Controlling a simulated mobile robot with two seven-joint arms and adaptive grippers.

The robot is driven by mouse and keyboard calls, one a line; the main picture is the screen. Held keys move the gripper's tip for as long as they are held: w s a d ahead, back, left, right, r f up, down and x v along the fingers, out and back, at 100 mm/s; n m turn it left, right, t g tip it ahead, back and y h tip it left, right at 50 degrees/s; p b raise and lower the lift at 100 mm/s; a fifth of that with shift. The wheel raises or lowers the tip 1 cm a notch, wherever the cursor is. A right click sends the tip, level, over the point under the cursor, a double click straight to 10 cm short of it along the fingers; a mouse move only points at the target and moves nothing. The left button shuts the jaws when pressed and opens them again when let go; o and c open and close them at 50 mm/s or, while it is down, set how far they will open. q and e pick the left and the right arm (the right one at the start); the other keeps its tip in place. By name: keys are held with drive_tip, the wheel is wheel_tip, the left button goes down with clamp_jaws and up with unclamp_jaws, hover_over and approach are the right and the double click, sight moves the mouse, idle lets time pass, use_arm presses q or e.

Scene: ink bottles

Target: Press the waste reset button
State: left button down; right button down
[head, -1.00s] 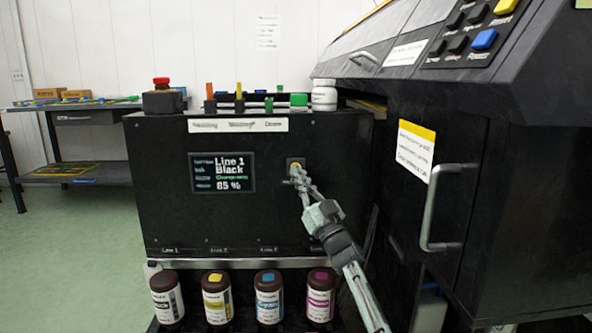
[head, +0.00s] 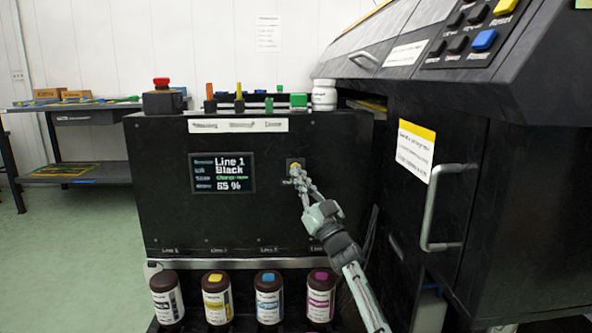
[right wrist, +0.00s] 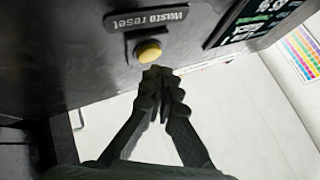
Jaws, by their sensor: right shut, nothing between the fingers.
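The yellow waste reset button (right wrist: 148,51) sits under a "Waste reset" label (right wrist: 146,18) on the black panel in the right wrist view. In the head view the button (head: 294,166) shows just above my right fingertips. My right gripper (head: 299,177) is shut and empty, and its tips also show in the right wrist view (right wrist: 157,73), close to the button's edge. I cannot tell whether they touch it. The display (head: 222,173) left of the button reads Line 1, Black, 65 %. My left gripper is not in view.
Ink bottles with black, yellow, blue and magenta caps stand below the panel, such as the yellow-capped bottle (head: 217,297). A red emergency button (head: 162,83) and a white bottle (head: 324,95) are on top. A large machine with a door handle (head: 437,208) stands at right.

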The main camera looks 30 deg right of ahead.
drive_tip(key=shift+w+d, duration=0.25)
drive_tip(key=shift+w, duration=0.05)
drive_tip(key=shift+w+d+b, duration=0.2)
drive_tip(key=shift+w+b, duration=0.1)
drive_tip(key=shift+w, duration=0.1)
idle(0.7)
idle(0.4)
drive_tip(key=shift+s+a+p, duration=0.45)
drive_tip(key=shift+s+p, duration=0.25)
drive_tip(key=shift+s, duration=0.05)
